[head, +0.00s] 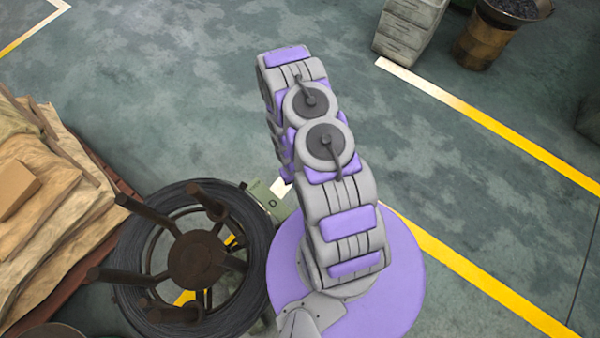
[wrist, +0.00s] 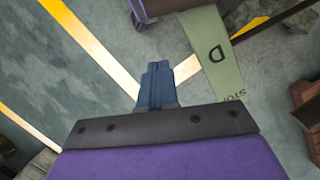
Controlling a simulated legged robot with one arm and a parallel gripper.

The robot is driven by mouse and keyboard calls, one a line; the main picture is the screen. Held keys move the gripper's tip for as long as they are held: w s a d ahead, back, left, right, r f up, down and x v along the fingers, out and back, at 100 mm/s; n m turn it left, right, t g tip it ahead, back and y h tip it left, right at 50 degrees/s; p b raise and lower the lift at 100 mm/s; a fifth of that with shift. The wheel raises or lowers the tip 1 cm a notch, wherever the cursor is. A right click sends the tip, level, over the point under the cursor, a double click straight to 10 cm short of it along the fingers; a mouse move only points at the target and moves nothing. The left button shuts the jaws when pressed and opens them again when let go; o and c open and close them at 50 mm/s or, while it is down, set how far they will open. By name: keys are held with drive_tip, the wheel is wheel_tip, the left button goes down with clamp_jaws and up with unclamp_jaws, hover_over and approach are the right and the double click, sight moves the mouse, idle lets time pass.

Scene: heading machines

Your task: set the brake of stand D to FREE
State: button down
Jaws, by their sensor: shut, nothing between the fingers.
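Stand D shows in the head view as a dark reel (head: 197,258) with brown spokes and a coil of dark wire. A pale green plate (head: 279,203) marked D is at its upper right, partly hidden by my arm. In the wrist view the plate (wrist: 214,62) carries a D and, lower, lettering that looks like STOP, cut off by my gripper's body. I cannot make out a brake lever or its setting. My gripper (wrist: 157,70) has blue fingers, shut and empty, left of the plate and apart from it in the picture. My arm hides the gripper in the head view.
Sacks on a pallet (head: 50,190) stand left of the reel. A grey drawer cabinet (head: 410,28) and a rusty drum (head: 487,42) stand at the far right. Yellow and white lines (head: 480,115) cross the green floor, which is open beyond my arm.

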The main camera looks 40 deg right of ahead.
drive_tip(key=shift+w+v, duration=0.2)
drive_tip(key=shift+v, duration=1.35)
drive_tip(key=shift+w+d, duration=0.1)
